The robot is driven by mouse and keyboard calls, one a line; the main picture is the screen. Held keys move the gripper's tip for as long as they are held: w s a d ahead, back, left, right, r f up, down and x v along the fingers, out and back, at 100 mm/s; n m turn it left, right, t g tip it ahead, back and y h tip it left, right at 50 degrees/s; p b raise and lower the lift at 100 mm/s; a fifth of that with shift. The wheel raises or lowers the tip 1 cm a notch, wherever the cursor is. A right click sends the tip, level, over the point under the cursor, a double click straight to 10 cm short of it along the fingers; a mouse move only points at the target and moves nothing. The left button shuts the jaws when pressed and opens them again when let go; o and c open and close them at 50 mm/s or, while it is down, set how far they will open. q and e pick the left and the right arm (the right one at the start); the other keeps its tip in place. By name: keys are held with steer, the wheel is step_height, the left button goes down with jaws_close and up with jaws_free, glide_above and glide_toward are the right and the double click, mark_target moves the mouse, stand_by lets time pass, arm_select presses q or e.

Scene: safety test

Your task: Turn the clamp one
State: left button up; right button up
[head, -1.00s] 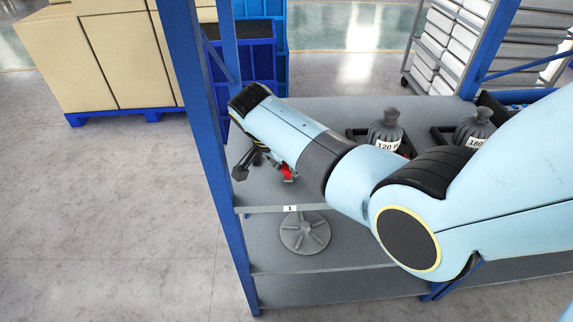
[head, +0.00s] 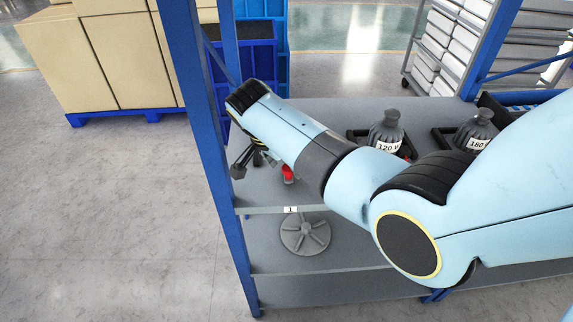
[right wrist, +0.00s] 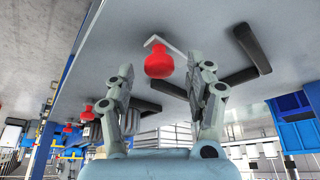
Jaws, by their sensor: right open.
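A red clamp knob (head: 288,173) shows on the shelf behind the label "1", just below my right forearm. In the right wrist view the red knob (right wrist: 158,62), with a pale angled bracket, appears in the gap between the two fingers. My right gripper (head: 252,164) reaches over the left end of the shelf, its fingers spread. In the wrist view both fingers stand apart, one on each side of the knob, with no clear contact. Much of the gripper is hidden by my arm in the head view. My left gripper is not in view.
The grey shelf (head: 290,268) has a blue upright post (head: 205,130) close left of my gripper. Dark weights marked "120" (head: 386,128) and "180" (head: 475,127) stand in black holders behind my arm. More red knobs (right wrist: 101,106) show in the wrist view. Open floor lies left.

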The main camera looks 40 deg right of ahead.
steer(key=v, duration=0.6)
steer(key=shift+r, duration=0.25)
steer(key=shift+a, duration=0.15)
